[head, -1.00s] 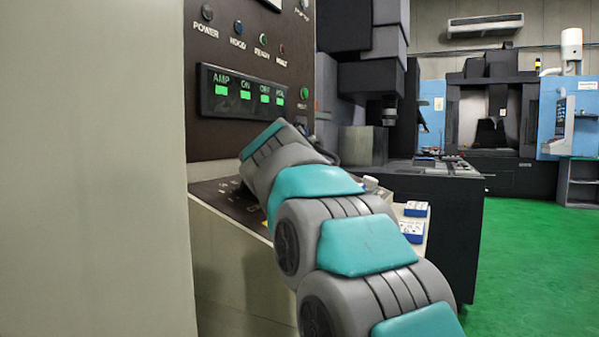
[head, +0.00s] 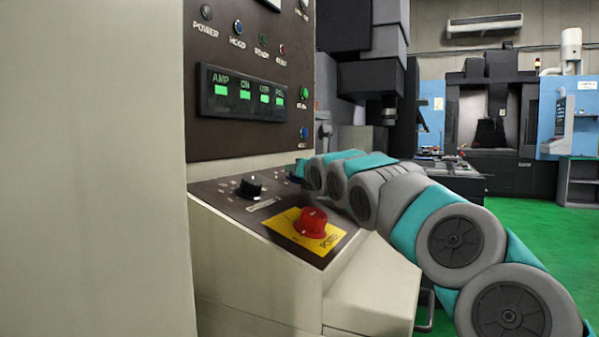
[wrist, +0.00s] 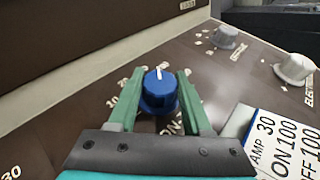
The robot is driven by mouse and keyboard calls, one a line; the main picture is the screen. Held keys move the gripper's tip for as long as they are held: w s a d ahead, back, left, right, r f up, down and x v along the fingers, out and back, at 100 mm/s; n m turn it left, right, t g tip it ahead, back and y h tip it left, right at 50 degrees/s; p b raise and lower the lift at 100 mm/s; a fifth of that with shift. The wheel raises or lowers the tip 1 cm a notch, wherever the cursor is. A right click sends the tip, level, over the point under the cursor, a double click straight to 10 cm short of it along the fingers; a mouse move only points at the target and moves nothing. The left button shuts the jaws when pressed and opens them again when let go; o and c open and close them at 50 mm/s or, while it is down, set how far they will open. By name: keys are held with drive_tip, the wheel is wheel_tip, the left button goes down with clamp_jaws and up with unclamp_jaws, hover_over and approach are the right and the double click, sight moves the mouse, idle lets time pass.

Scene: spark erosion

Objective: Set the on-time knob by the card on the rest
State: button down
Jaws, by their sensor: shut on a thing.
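The blue on-time knob (wrist: 160,92) is between the two green fingers of my gripper (wrist: 161,78) in the wrist view. The gripper is shut on it. The knob's white pointer line points up and slightly left. Part of an "ON" label shows beside it, and a "30" mark to its left. A white card (wrist: 282,143) with a blue edge stands at the lower right and reads AMP 30, ON 100, OFF 100; its lower part is cut off. In the head view, my arm hides most of the knob and the card.
A black knob (head: 249,187) and a red emergency knob (head: 311,223) on a yellow plate are on the sloped panel. The display (head: 243,94) has green readouts too small to read. Two pale knobs (wrist: 228,37) (wrist: 293,68) are to the right in the wrist view.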

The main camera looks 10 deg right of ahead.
drive_tip(key=shift+r+n+y, duration=0.15)
drive_tip(key=shift+n+y, duration=0.55)
drive_tip(key=shift+y, duration=0.2)
drive_tip(key=shift+c, duration=1.7)
unclamp_jaws()
drive_tip(key=shift+s+d, duration=0.1)
drive_tip(key=shift+b+v, duration=0.7)
drive_tip(key=shift+v, duration=3.1)
